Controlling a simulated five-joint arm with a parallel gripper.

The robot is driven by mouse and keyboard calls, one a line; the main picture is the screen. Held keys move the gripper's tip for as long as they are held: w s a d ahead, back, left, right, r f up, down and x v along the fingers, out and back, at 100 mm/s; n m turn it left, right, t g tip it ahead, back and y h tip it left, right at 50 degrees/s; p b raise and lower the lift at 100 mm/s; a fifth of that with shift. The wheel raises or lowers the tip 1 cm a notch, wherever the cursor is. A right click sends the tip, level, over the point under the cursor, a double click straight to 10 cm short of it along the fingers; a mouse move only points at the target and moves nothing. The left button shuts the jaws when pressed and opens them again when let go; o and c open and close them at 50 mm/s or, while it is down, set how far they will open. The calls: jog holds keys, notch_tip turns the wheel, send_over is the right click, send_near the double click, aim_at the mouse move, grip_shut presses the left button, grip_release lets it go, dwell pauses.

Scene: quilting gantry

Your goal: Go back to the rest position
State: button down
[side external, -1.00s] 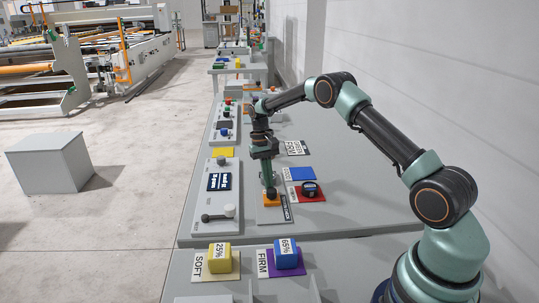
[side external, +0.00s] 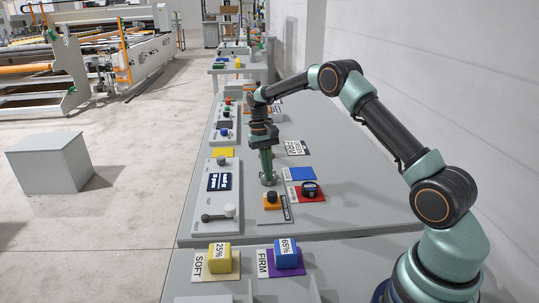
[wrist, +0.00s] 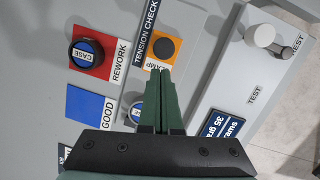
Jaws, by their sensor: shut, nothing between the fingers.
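My gripper (side external: 268,183) points down over the grey table in the side view, with its dark green fingers shut and empty. It is just behind and above an orange block with a black round button (side external: 271,196), apart from it. In the wrist view my fingertips (wrist: 160,72) lie close together, just below the same black button (wrist: 163,47) in the picture. The button sits on an orange base beside the "TENSION CHECK" label. The fingers partly cover a round blue-and-white thing (wrist: 137,112).
A black round piece marked CASE (wrist: 86,53) sits on the red REWORK pad (wrist: 108,31). The blue GOOD pad (wrist: 90,107) is empty. A TEST panel (wrist: 232,82) has a display and white knob. Yellow (side external: 220,258) and blue-purple (side external: 288,254) blocks stand in front.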

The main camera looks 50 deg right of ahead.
jog(key=s+a+r+n+t+h, duration=0.1)
jog(key=s+a+r+t, duration=0.15)
jog(key=r, duration=0.65)
jog(key=s+a+r+n+t, duration=0.15)
jog(key=a+r, duration=0.25)
jog(key=r, duration=0.5)
jog(key=s+a+n+t, duration=0.2)
jog(key=s+a, duration=0.1)
jog(key=s, duration=0.4)
jog(key=s+a+n+t, duration=0.2)
jog(key=s+a, duration=0.2)
jog(key=s, duration=0.4)
jog(key=shift+s, duration=0.25)
